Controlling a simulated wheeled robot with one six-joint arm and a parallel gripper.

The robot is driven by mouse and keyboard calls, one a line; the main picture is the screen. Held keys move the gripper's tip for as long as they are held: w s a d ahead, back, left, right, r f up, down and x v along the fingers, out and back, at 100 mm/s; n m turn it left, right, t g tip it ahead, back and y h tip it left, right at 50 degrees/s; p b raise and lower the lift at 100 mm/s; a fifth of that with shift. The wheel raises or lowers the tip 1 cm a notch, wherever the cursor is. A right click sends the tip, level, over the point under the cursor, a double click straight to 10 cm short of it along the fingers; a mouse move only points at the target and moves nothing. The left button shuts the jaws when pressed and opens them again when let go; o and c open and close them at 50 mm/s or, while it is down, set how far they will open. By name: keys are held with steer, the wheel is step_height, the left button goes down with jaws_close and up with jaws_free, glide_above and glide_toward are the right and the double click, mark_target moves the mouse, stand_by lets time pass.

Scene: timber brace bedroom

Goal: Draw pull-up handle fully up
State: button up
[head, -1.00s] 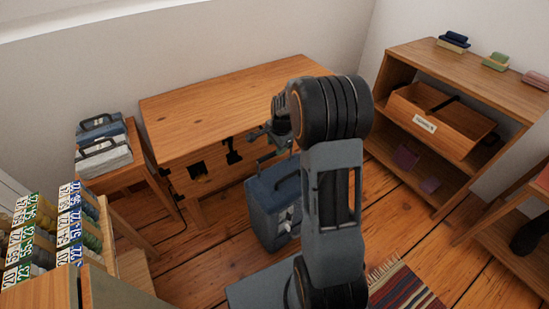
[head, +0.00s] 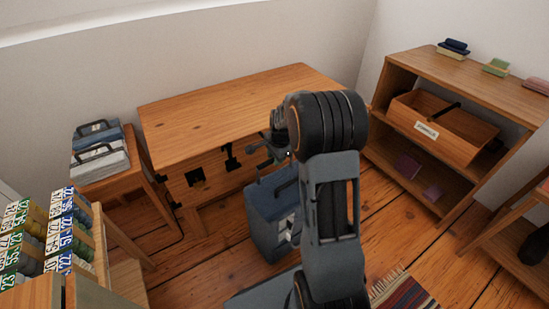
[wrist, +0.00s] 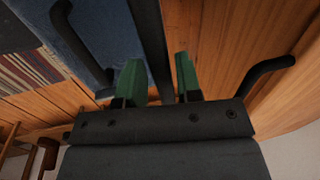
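The blue case (head: 270,215) stands upright on the floor in front of the wooden desk. My arm hides part of its right side. In the wrist view its blue side (wrist: 70,45) fills the upper left. A straight dark bar, which looks like the pull-up handle (wrist: 150,35), runs down between the two green fingertips of my gripper (wrist: 158,78). The fingers are apart, one on each side of the bar. The bar is close to the left finger, with a narrow gap at the right one. In the head view my gripper (head: 270,146) is above the case, partly hidden by my arm.
The desk (head: 230,105) is close behind the case. A shelf unit (head: 385,110) with a wooden box (head: 450,135) stands right. A small table with stacked cases (head: 100,160) stands left. A striped rug (head: 400,290) lies in front.

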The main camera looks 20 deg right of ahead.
jaws_close()
steer(key=shift+r, duration=0.2)
step_height(320, 180, up, 14)
steer(key=p, duration=1.2)
steer(key=shift+o, duration=1.5)
jaws_free()
stand_by(1.5)
step_height(320, 180, up, 14)
steer(key=s+p, duration=0.2)
steer(key=p, duration=0.1)
steer(key=shift+s+d+f, duration=0.2)
steer(key=shift+s+d, duration=0.05)
steer(key=shift+s, duration=0.1)
